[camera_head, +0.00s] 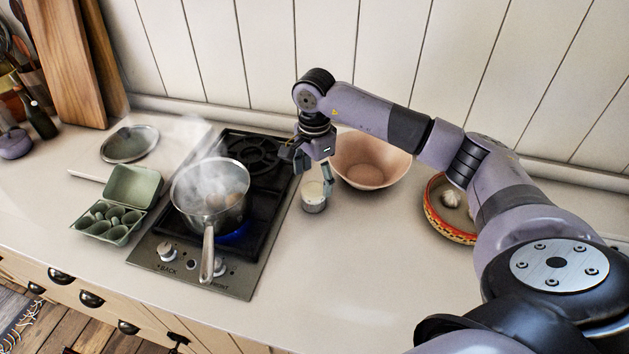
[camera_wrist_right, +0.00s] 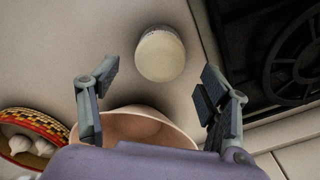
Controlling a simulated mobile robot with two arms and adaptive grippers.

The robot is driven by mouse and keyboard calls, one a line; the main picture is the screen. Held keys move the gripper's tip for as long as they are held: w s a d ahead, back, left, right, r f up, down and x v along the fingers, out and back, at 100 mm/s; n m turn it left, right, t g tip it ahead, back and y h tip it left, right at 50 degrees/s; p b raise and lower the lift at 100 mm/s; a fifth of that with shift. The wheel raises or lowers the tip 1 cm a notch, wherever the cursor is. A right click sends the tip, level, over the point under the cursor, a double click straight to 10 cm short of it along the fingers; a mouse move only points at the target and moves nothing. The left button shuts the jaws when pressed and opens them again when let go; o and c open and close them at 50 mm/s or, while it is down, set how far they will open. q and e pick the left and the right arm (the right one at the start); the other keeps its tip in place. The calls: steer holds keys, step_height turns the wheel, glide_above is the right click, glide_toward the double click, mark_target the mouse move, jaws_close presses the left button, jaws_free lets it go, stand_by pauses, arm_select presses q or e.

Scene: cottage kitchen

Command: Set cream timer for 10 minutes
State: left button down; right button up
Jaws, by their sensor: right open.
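The cream timer (camera_head: 314,197) stands on the worktop to the right of the hob, in front of the pink bowl. In the right wrist view the timer (camera_wrist_right: 160,54) is a round cream disc with a ridged rim, seen from above. It lies beyond the fingertips, roughly between the two fingers. My right gripper (camera_head: 310,172) is above the timer, pointing down. Its fingers (camera_wrist_right: 157,84) are spread open with nothing between them. I cannot make out any marks on the timer's dial. My left gripper is not in view.
A steaming saucepan (camera_head: 211,195) stands on a lit burner of the hob (camera_head: 150,263), its handle toward the front. A pink bowl (camera_head: 372,163) is close behind the timer. A patterned bowl (camera_head: 432,213) is at right, an egg carton (camera_head: 130,187) and lid (camera_head: 129,143) at left. The front worktop is clear.

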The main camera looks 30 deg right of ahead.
mark_target(315, 187)
steer(key=shift+f, duration=1.65)
steer(key=shift+c, duration=0.6)
steer(key=c, duration=1)
steer(key=shift+m, duration=0.7)
steer(key=o, duration=1.1)
step_height(315, 187, up, 12)
